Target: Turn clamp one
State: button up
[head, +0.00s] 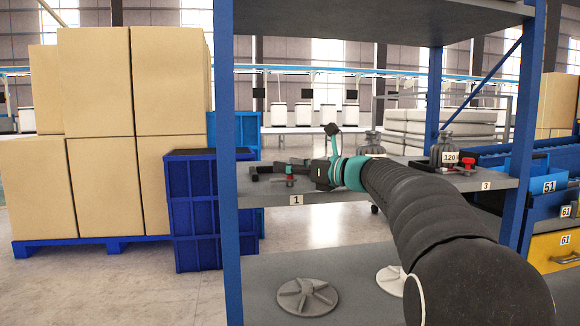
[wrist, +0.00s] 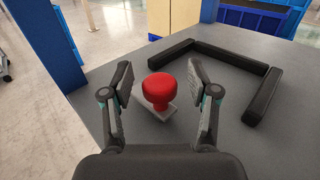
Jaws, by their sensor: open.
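Clamp one is a red round knob (wrist: 161,88) on a grey base, standing on the grey shelf (wrist: 100,142) near its left end. My gripper (wrist: 160,76) is open and empty. In the wrist view its two fingers stand left and right of the knob, with a visible gap on each side.
A black angled bar (wrist: 235,65) lies on the shelf beyond and right of the knob. A blue upright post (wrist: 49,45) stands left. Another red clamp (head: 468,164) and a dark weight marked "120" (head: 445,150) are near label "3" (head: 486,186). Grey discs (head: 307,297) lie on the lower shelf.

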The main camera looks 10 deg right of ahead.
grip_shut()
